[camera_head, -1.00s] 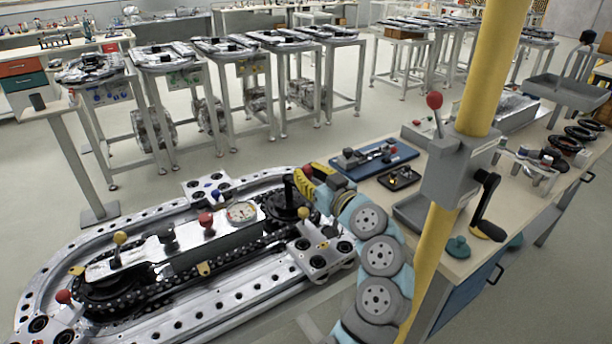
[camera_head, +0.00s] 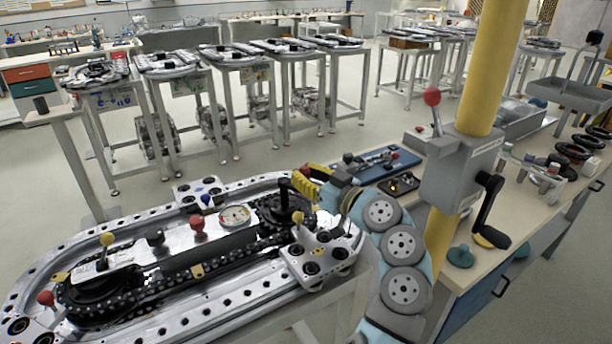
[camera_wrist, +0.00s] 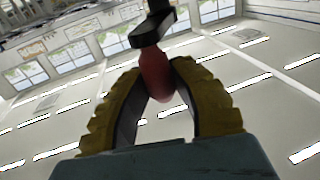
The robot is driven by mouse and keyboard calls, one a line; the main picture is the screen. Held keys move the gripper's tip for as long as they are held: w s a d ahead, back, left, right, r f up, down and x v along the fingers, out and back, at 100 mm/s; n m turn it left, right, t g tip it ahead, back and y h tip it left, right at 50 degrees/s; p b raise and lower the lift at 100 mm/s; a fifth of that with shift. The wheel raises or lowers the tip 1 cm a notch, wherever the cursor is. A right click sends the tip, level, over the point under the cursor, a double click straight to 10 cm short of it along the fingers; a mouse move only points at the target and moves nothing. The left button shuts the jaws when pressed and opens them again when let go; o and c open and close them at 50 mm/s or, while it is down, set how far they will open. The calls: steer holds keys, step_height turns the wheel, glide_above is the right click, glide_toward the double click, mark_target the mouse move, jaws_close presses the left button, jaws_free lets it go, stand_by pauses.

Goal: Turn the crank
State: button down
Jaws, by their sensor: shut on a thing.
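The crank (camera_head: 284,194) stands on the far right end of the oval ring track (camera_head: 240,322). It has a black post and arm with a red handle (camera_head: 304,171). My gripper (camera_head: 310,178), with yellow ridged fingers, is shut on the red handle from the right side. In the wrist view my gripper (camera_wrist: 158,90) has the red handle (camera_wrist: 155,70) between its fingertips. The black crank arm (camera_wrist: 150,32) runs up from the handle in that picture. The fingers partly hide the handle in the head view.
A yellow post (camera_head: 490,70) with a grey box (camera_head: 455,180), a red-knobbed lever and another black crank (camera_head: 487,212) stands right of my arm. A workbench (camera_head: 525,215) carries parts behind it. Colour-knobbed pegs rise from the track. Open floor lies beyond.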

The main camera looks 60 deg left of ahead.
steer(key=c, duration=0.9)
jaws_free()
steer(key=shift+o, duration=0.2)
steer(key=w+d, duration=0.2)
steer(key=d, duration=1)
